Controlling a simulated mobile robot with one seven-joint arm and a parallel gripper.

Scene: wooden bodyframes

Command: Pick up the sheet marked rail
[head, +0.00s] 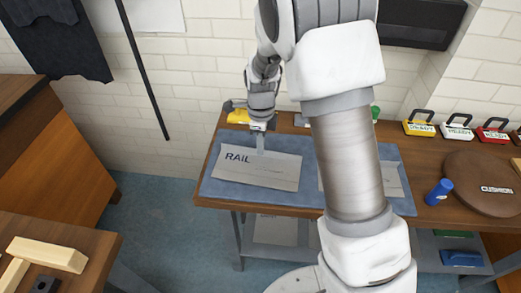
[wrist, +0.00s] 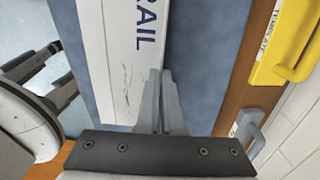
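The sheet marked RAIL (head: 257,172) is pale with dark lettering and lies on the blue mat (head: 215,190) on the wooden bench. It also shows in the wrist view (wrist: 122,60), with faint line marks under the word. My gripper (head: 260,150) points down at the sheet's far edge, its fingertips over that edge. In the wrist view my gripper (wrist: 161,73) has its two thin grey fingers close together along the edge beside the lettering. I cannot tell whether they pinch the sheet. The sheet looks flat.
A second pale sheet (head: 393,180) lies on the mat, partly behind my arm. A yellow item (head: 238,116) marked TEMPLATE in the wrist view (wrist: 287,42) stands behind the mat. A blue bottle (head: 438,192) and round brown cushion (head: 480,180) are at right.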

